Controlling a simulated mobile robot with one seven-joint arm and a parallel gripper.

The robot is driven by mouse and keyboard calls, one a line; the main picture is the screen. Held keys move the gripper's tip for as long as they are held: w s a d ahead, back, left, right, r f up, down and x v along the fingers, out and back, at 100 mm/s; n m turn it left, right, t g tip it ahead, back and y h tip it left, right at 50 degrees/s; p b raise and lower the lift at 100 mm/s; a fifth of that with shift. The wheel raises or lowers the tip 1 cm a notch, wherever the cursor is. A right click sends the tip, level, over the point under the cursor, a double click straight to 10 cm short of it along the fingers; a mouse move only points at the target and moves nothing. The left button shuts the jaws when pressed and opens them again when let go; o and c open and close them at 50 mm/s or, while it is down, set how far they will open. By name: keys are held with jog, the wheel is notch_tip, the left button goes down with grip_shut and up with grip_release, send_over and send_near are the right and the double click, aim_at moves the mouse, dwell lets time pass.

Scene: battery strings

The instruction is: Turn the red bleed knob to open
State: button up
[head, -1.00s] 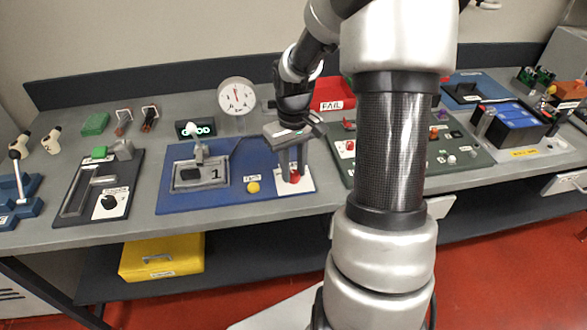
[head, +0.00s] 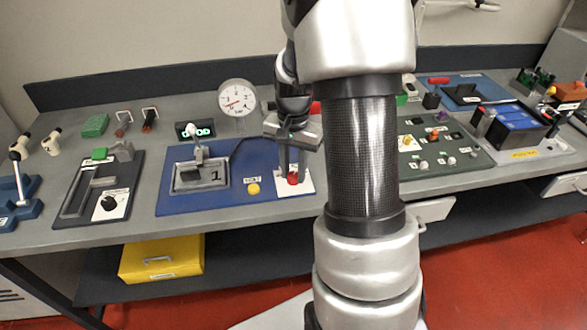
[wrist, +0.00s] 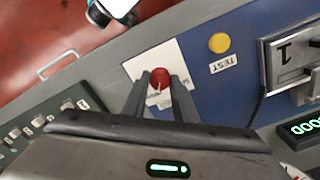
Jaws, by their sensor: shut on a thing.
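The red bleed knob (wrist: 159,77) sits on a white plate (wrist: 137,67) at the corner of the blue test panel (wrist: 205,75). In the head view the knob (head: 293,178) shows low between my fingers at the panel's right end. My gripper (wrist: 160,84) points down at the plate, its two fingers shut on the knob, one on each side. A pale pointer mark shows on the knob. The round dial gauge (head: 237,97) behind the panel has its red needle toward the lower left.
A yellow TEST button (head: 253,188) and a clamp fixture marked 1 (head: 200,176) are on the panel to the left. A green board with small knobs (head: 440,150) lies to the right. My arm hides part of the bench.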

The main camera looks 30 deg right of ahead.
aim_at(294, 175)
jog(key=shift+m, duration=1.1)
jog(key=o, duration=1)
jog(key=shift+o, duration=0.2)
jog(key=shift+r, duration=0.1)
notch_tip(294, 175, up, 17)
jog(key=p, duration=0.2)
jog(key=shift+r+p, duration=0.15)
jog(key=shift+p, duration=0.2)
